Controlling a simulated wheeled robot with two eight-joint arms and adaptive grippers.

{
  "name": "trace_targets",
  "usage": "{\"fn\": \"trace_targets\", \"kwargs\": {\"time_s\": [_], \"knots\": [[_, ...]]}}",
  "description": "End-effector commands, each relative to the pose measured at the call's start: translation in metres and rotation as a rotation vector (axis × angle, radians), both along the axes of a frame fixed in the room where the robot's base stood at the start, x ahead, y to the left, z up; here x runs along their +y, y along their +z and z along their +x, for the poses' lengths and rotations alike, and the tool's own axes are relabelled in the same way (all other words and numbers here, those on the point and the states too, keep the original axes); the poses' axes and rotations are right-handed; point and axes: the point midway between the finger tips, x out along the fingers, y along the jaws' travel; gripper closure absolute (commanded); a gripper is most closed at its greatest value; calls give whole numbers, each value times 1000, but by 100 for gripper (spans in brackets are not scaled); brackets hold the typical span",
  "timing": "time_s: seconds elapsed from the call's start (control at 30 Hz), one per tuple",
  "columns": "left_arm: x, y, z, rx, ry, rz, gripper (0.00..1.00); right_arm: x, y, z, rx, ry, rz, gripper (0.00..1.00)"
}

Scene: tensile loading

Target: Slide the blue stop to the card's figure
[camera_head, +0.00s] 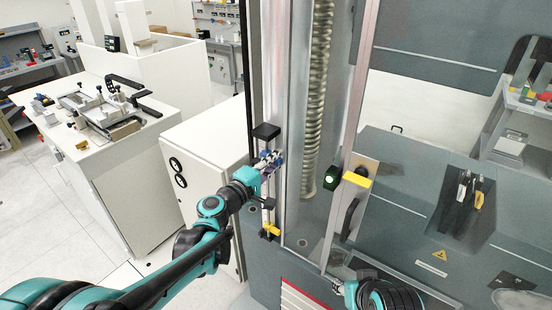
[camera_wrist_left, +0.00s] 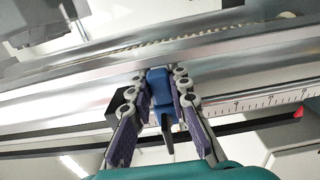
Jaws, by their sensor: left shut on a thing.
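The blue stop (camera_wrist_left: 158,88) sits on the rail of the testing machine's column, between the purple-grey fingers of my left gripper (camera_wrist_left: 156,80). The fingers are shut on it from both sides. In the head view my left gripper (camera_head: 268,163) is at the upper half of the short upright rail (camera_head: 267,205), below its black top block (camera_head: 266,131), and largely covers the stop. A ruled scale (camera_wrist_left: 250,103) with a red mark (camera_wrist_left: 298,113) runs beside the stop in the left wrist view. No card figure is readable. My right gripper (camera_head: 350,282) is partly visible low in the head view; its fingers are unclear.
A yellow-and-black block (camera_head: 270,232) is at the rail's foot. The machine's door has a black handle (camera_head: 350,216) and a yellow latch (camera_head: 357,179), with a green-lit box (camera_head: 332,179) nearby. A white bench (camera_head: 110,175) with fixtures stands at left.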

Motion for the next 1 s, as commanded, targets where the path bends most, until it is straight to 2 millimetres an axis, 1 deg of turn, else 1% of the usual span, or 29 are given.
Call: {"fn": "trace_targets", "kwargs": {"time_s": [0.03,0.1,0.2,0.27,0.53,0.57,0.6,0.63,0.9,1.0], "knots": [[0,-17,0,0,-1,0,100,0,-14,0,0,0,0,60],[0,-31,0,1,-1,1,100,0,-25,0,0,0,0,60],[-1,-46,0,1,-1,1,100,0,-35,0,0,0,0,60],[-1,-49,0,1,-2,1,100,0,-37,0,0,0,0,60],[-1,-46,0,0,-2,0,100,0,-33,0,0,0,0,60],[-1,-46,0,0,-2,0,77,0,-33,0,0,0,0,60],[-1,-46,0,0,-2,0,67,0,-33,0,0,0,0,60],[-1,-46,0,0,-2,0,60,0,-33,0,0,0,0,60],[0,-46,0,0,-1,0,60,0,-34,0,0,0,0,60],[3,-46,-4,0,0,0,60,0,-34,0,0,0,0,60]]}}
